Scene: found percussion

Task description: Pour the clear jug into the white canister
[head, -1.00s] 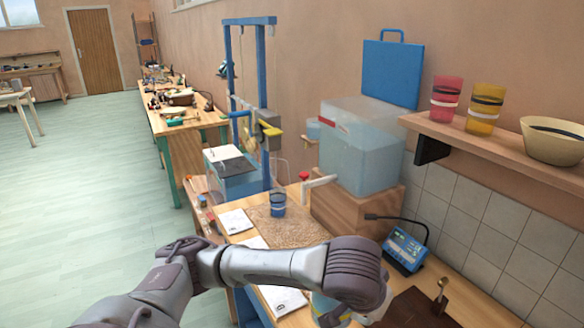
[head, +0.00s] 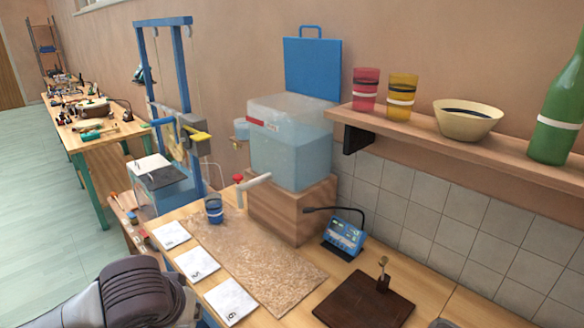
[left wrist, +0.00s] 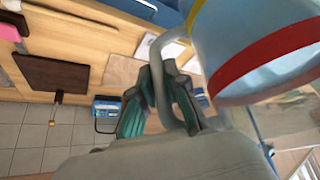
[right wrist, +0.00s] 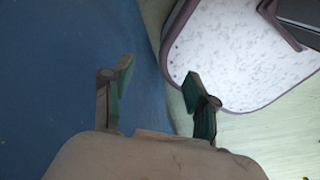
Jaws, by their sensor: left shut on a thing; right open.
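The clear jug (left wrist: 255,50), pale and see-through with a yellow and a red band, fills the upper right of the left wrist view. My left gripper (left wrist: 172,85) is shut on its handle (left wrist: 160,75). Neither this gripper nor the jug shows in the head view, where only part of my left arm is at the lower left. My right gripper (right wrist: 158,80) is open and empty in the right wrist view, above a blue surface. I cannot make out a white canister in any view.
On the bench are a speckled mat (head: 255,265), a dark blue cup (head: 214,208), number cards (head: 198,264), a blue meter (head: 344,232) and a dark board (head: 365,302). A water tank (head: 290,145) stands on a wooden block. A shelf (head: 450,148) projects at right.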

